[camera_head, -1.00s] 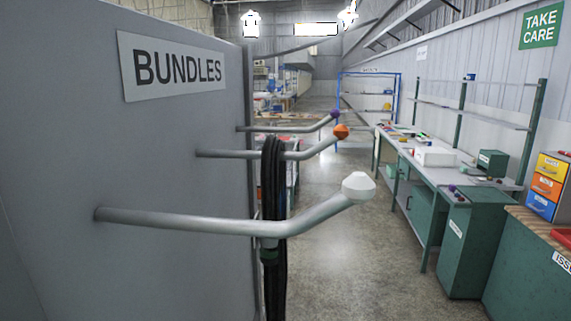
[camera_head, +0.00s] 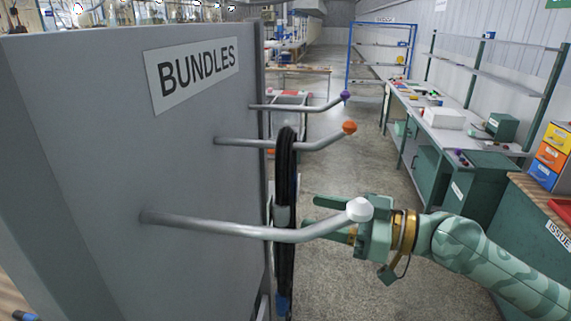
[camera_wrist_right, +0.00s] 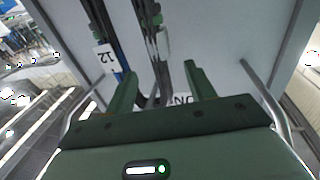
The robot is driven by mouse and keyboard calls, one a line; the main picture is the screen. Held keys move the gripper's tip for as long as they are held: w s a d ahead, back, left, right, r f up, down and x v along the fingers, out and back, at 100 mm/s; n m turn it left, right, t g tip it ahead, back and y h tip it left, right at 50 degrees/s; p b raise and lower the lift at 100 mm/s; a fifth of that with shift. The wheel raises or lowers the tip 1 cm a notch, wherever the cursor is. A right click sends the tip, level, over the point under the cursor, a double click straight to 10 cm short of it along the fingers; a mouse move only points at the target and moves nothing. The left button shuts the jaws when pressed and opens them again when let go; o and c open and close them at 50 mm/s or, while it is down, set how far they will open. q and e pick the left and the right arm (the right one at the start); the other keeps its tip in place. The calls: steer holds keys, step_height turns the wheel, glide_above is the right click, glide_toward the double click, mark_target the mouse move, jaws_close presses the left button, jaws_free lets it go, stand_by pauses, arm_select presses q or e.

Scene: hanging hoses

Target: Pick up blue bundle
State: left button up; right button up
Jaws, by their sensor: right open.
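A bundle of dark hoses (camera_head: 286,165) hangs from the orange-tipped peg (camera_head: 270,143). It has a pale wrap at mid-height and a blue band (camera_head: 283,304) low down. The white-tipped peg (camera_head: 220,229) crosses in front of it. My right gripper (camera_head: 309,213) is open just right of the bundle, its fingers pointing left toward it, partly behind the white tip. In the right wrist view, dark hoses (camera_wrist_right: 160,45) show beyond and between the open fingers (camera_wrist_right: 160,72), with a tag marked 12 (camera_wrist_right: 105,57) and a bit of blue nearby. Contact cannot be told. My left gripper is out of view.
A grey panel with a BUNDLES sign (camera_head: 196,74) stands at left. A purple-tipped peg (camera_head: 300,107) juts out farther back. A workbench (camera_head: 440,125) and green cabinets line the right side. The floor aisle between is clear.

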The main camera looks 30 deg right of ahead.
mark_target(281, 204)
steer(key=p+x, duration=0.5)
steer(key=x, duration=0.2)
steer(key=shift+w+a+r+p, duration=0.1)
steer(key=shift+w+r+p, duration=0.1)
steer(key=shift+p, duration=0.15)
steer(key=shift+w+a+f, duration=0.2)
steer(key=shift+a+f, duration=0.05)
steer(key=shift+s+d, duration=0.1)
steer(key=c, duration=0.3)
steer(key=shift+r, duration=0.1)
jaws_close()
